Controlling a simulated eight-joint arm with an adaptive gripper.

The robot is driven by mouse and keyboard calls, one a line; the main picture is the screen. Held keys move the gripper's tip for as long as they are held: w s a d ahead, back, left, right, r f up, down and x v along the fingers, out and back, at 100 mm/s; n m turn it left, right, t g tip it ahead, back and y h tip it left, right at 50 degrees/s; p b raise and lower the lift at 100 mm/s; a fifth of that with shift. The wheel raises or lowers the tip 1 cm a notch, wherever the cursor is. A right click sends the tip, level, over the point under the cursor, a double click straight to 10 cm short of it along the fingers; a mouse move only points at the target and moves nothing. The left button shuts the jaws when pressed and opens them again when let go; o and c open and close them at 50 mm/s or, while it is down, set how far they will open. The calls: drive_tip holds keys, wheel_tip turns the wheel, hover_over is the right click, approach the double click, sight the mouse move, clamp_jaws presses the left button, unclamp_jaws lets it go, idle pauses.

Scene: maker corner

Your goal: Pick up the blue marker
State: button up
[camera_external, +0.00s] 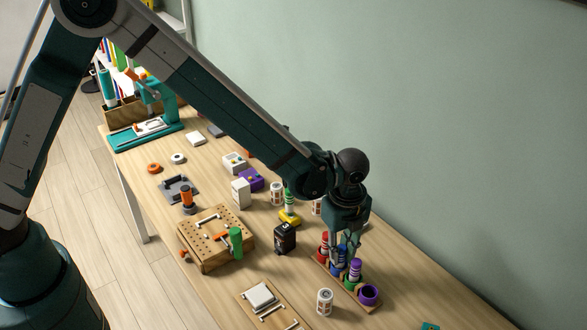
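The blue marker (341,254) stands upright in a blue cup in a wooden rack (327,272) near the table's right edge. Its upper part is partly hidden by my gripper (345,250). My gripper points down over the rack, with its fingers low around or beside the blue marker. I cannot tell whether the fingers touch the marker or are closed on it. A red marker (324,239) stands in the red cup on one side. A purple marker (355,267) stands in the green cup on the other side.
An empty-looking purple cup (369,295) ends the rack. A white cylinder (325,301) stands left of it. A black box (285,238), a pegboard block (207,253) and a green-topped marker on a yellow base (290,216) stand farther left. The table's lower right is mostly clear.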

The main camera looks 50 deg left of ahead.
drive_tip(key=shift+c, duration=1.1)
drive_tip(key=shift+r+p, duration=0.45)
drive_tip(key=shift+r, duration=4.55)
